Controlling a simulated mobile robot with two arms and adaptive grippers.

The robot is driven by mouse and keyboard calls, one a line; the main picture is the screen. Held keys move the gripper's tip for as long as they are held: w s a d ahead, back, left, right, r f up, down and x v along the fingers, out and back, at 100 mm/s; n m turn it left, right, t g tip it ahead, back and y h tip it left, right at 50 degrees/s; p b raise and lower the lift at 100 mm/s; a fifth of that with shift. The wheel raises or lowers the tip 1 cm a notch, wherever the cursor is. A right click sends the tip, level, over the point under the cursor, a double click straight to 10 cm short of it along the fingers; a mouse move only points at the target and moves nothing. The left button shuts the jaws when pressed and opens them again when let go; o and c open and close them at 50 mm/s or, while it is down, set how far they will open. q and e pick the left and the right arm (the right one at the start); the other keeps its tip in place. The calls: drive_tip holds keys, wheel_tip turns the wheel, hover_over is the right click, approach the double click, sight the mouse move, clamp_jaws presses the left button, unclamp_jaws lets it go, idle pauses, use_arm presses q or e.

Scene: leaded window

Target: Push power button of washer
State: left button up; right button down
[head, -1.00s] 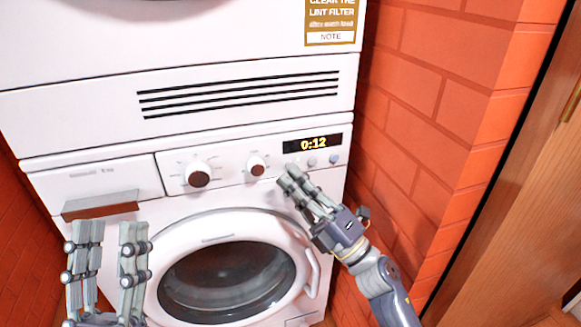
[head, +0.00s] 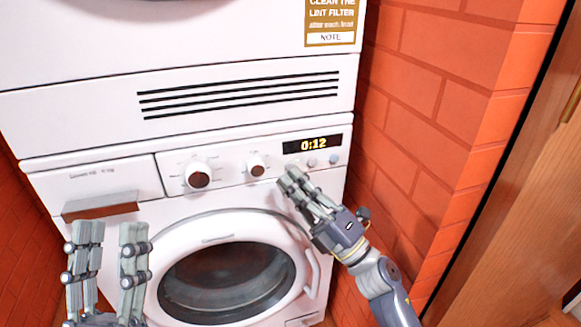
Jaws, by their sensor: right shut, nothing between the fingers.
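The white washer (head: 120,185) stands below a stacked white machine. Its control panel has a large knob (head: 198,175), a smaller knob (head: 257,167), and a dark display (head: 313,144) reading 0:12. Small round buttons sit under the display: a grey one (head: 311,162) and a bluish one (head: 334,159). Another button to their left may be hidden by or near my fingers. My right gripper (head: 287,180) is shut and empty, its fingertips just below and left of these buttons; I cannot tell whether they touch the panel. My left gripper (head: 108,235) is open and empty in front of the detergent drawer.
The round washer door (head: 222,278) is closed below the panel. The detergent drawer (head: 104,184) is at the left. An orange brick wall (head: 420,110) stands close on the right, with a wooden door (head: 525,215) beyond it.

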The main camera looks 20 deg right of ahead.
drive_tip(key=shift+w, duration=0.1)
idle(0.3)
drive_tip(key=shift+w, duration=0.35)
use_arm(q)
drive_tip(key=shift+s, duration=0.1)
use_arm(e)
drive_tip(key=shift+w, duration=0.1)
idle(0.3)
use_arm(q)
drive_tip(key=shift+w+f+g+y, duration=0.3)
drive_tip(key=shift+w+f+g, duration=0.1)
drive_tip(key=shift+w+f, duration=0.25)
use_arm(e)
drive_tip(key=shift+s, duration=0.6)
drive_tip(key=shift+s, duration=0.1)
